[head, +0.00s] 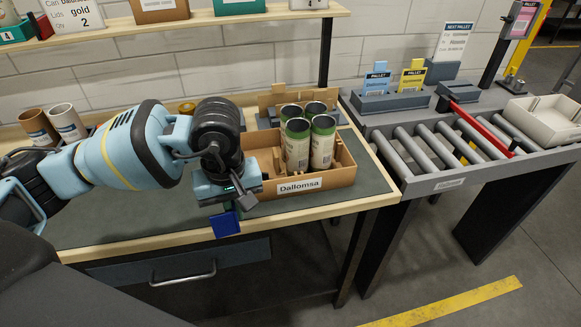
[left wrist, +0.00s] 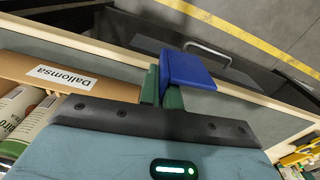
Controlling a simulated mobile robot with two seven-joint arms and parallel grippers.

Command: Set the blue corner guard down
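The blue corner guard (head: 226,223) is at the tips of my left gripper (head: 229,206), at the front edge of the workbench, left of the cardboard tray. In the left wrist view the guard (left wrist: 188,70) sits at the ends of the two green fingers (left wrist: 162,90), which are close together on it. The guard hangs over the wooden front edge in the picture; whether it touches the edge I cannot tell. My right gripper is not in view.
A cardboard tray (head: 318,195) labelled Dallomsa holds several green-topped cans (head: 322,143). Brown and white cans (head: 67,122) stand at the left. The bench mat (head: 120,222) is clear in front. A roller conveyor (head: 425,148) adjoins at the right. A drawer handle (head: 183,279) is below the bench.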

